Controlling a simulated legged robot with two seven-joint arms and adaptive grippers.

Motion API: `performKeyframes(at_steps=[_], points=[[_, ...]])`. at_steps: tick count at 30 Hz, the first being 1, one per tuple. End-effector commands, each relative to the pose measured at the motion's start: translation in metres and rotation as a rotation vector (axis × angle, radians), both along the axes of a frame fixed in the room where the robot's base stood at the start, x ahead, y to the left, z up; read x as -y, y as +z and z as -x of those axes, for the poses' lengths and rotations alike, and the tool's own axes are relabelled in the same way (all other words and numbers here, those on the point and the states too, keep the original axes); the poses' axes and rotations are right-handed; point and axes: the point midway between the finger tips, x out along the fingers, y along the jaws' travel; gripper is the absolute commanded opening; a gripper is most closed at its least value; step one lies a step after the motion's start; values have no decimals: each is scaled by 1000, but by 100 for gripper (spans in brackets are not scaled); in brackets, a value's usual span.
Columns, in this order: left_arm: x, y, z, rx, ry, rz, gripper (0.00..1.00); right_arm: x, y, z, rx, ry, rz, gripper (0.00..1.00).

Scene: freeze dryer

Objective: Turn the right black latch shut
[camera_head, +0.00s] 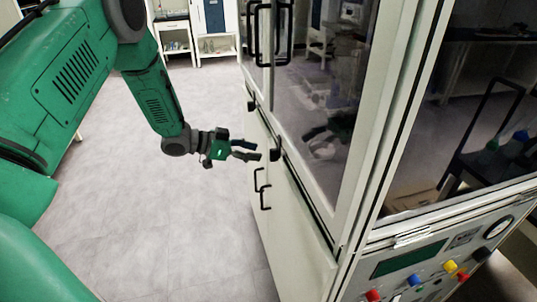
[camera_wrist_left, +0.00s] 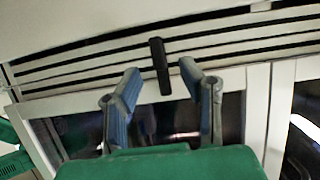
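The right black latch (camera_head: 276,151) sits on the edge of the cabinet front below the glass door, the nearer of two latches. My left gripper (camera_head: 258,150) is open just in front of it, fingers pointing at the cabinet. In the left wrist view the latch (camera_wrist_left: 160,66) is a short black bar, nearly upright, between the two open fingertips (camera_wrist_left: 159,72). My right gripper is not in view.
The other black latch (camera_head: 251,105) is farther along the cabinet. Black door handles (camera_head: 284,35) are above and lower handles (camera_head: 264,198) below. A control panel (camera_head: 420,262) with coloured buttons is at the lower right. The floor (camera_head: 150,220) left of the cabinet is clear.

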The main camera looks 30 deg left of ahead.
Motion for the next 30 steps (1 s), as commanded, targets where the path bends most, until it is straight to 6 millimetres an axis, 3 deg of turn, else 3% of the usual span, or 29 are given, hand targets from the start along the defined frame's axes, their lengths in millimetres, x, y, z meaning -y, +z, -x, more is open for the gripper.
performKeyframes(at_steps=[10,30], points=[[-28,19,32,1,0,-1,34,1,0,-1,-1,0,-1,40],[-27,16,34,-6,5,1,34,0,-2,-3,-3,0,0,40]])
